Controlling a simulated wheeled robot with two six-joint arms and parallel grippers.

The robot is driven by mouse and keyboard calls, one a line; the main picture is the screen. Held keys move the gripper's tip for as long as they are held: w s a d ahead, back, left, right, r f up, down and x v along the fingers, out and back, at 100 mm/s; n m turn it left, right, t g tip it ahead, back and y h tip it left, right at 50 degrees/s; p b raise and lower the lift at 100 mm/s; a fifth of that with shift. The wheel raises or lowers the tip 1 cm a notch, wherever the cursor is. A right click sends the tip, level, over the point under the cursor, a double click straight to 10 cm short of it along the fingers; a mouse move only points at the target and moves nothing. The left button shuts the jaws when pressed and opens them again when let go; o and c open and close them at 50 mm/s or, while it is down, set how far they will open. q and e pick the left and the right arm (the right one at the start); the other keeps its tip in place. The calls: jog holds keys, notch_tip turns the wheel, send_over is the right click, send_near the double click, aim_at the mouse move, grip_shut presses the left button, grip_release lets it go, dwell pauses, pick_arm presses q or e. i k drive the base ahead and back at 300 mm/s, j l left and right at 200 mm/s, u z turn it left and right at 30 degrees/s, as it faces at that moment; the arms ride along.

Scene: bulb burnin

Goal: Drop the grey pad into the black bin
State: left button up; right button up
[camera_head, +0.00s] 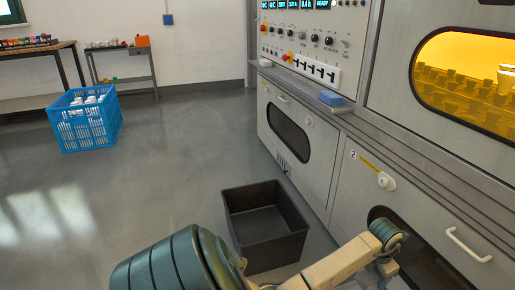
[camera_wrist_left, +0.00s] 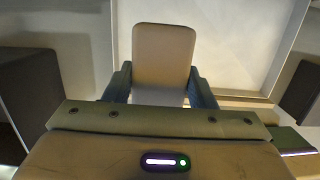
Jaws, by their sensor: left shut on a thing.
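The black bin (camera_head: 246,232) stands open and empty-looking on the floor in front of the grey cabinet. My left arm reaches past its right side, toward the cabinet's lower front; its gripper is mostly hidden behind the wrist in the head view. In the left wrist view my left gripper (camera_wrist_left: 161,82) is shut on a flat, rounded slab (camera_wrist_left: 163,52), held between its two green fingers. The slab looks tan-grey above and paler below, and appears to be the grey pad. The pad cannot be made out in the head view. My right gripper is not in view.
The grey cabinet (camera_head: 345,180) with handles, dark windows and a control panel (camera_head: 315,40) fills the right. A blue block (camera_head: 331,99) lies on its ledge. A blue crate (camera_head: 84,127) with white items stands far left. The floor between is clear.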

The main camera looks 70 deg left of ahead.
aim_at(259, 233)
jog(key=u, duration=2.15)
